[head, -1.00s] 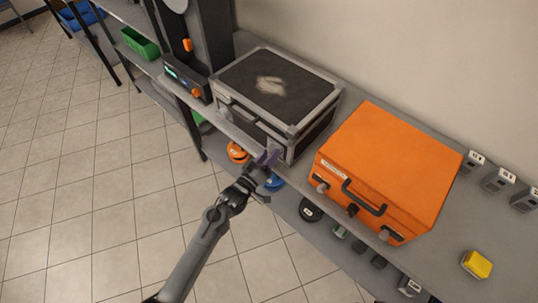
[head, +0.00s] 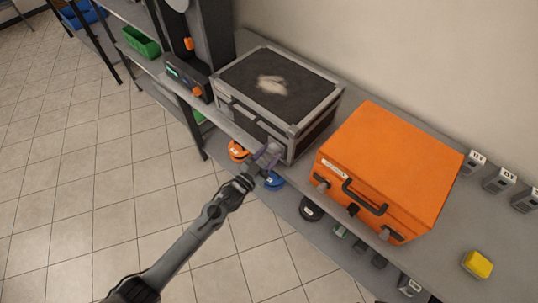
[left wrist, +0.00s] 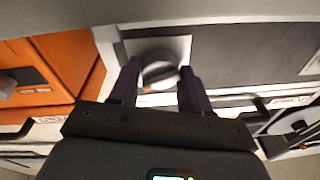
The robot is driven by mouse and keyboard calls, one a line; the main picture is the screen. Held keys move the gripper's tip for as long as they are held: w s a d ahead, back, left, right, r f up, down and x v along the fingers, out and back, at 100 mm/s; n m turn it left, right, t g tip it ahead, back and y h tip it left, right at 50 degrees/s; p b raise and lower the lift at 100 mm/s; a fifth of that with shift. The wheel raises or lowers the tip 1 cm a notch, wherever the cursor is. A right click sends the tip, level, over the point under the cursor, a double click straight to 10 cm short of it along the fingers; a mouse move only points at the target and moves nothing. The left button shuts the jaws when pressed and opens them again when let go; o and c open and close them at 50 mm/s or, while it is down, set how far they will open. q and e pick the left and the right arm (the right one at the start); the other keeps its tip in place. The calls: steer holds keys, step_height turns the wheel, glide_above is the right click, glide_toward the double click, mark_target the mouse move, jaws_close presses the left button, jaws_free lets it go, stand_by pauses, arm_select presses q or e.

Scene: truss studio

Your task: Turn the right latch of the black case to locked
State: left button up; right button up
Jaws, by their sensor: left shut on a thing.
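The black case (head: 303,88), with silver edges and corners, stands closed on the shelf. Its right latch is a round grey knob (left wrist: 158,68) on a pale square plate, seen in the left wrist view. My left gripper (head: 268,157) is at the front face of the case, near its right corner. In the left wrist view its two purple fingers (left wrist: 160,85) sit on either side of the knob, shut on it. The gripper mostly hides this latch in the head view. The knob's exact turn angle is hard to tell. My right gripper is not in view.
An orange case (head: 385,165) with a dark handle stands close to the right of the black case. A dark machine (head: 205,50) stands to the left. Spools, one blue (head: 273,181), lie on the lower shelf. The floor in front is clear.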

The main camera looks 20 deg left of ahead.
arm_select(q)
steer(key=shift+a+m+h, duration=0.15)
steer(key=shift+m+h, duration=0.15)
steer(key=shift+m, duration=1.9)
steer(key=o, duration=1.1)
steer(key=shift+c, duration=0.2)
steer(key=p+v, duration=0.1)
steer(key=v, duration=0.9)
steer(key=shift+s, duration=0.35)
steer(key=shift+a, duration=0.15)
